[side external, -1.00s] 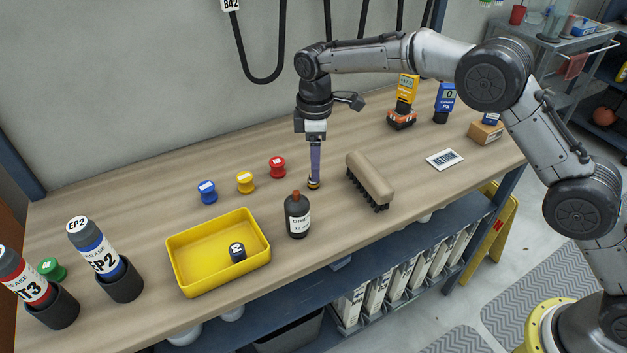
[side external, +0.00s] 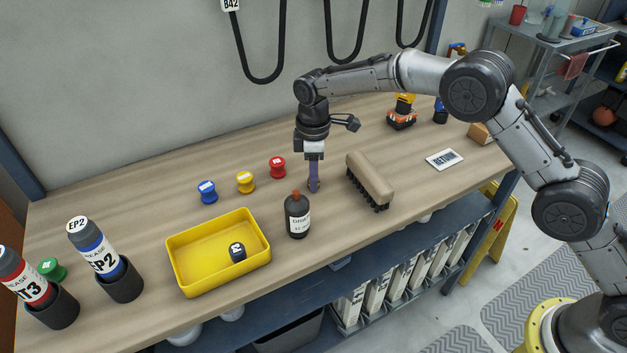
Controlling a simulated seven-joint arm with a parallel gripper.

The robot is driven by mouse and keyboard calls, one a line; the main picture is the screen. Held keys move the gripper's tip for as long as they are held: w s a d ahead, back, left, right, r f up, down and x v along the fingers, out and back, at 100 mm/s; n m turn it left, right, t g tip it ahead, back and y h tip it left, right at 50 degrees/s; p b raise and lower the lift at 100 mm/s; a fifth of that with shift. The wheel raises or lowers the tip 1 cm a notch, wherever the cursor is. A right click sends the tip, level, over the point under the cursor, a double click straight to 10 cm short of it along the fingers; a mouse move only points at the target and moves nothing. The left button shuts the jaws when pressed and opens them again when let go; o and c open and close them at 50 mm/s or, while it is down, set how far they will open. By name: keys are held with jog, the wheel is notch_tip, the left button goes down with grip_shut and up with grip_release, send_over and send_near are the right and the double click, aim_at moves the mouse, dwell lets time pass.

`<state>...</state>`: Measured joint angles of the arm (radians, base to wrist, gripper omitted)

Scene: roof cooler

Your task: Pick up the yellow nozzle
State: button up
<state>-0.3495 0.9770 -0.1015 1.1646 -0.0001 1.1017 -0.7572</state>
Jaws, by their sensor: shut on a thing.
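My gripper (side external: 313,188) points straight down at the table, left of the tan brush. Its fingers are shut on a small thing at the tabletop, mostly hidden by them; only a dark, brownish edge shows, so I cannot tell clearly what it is. A yellow spool-shaped piece (side external: 245,182) with a pale label stands upright on the table to the left, apart from my gripper. Similar red (side external: 277,167) and blue (side external: 207,192) pieces stand on either side of it.
A dark bottle (side external: 298,215) with an orange-red tip stands in front of my gripper. The brush (side external: 370,181) is close on the right. A yellow tray (side external: 187,290) holds a black piece (side external: 237,252). Labelled tubes (side external: 98,255) stand in holders at the left.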

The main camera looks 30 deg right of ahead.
grip_shut()
jog(key=shift+r, duration=0.15)
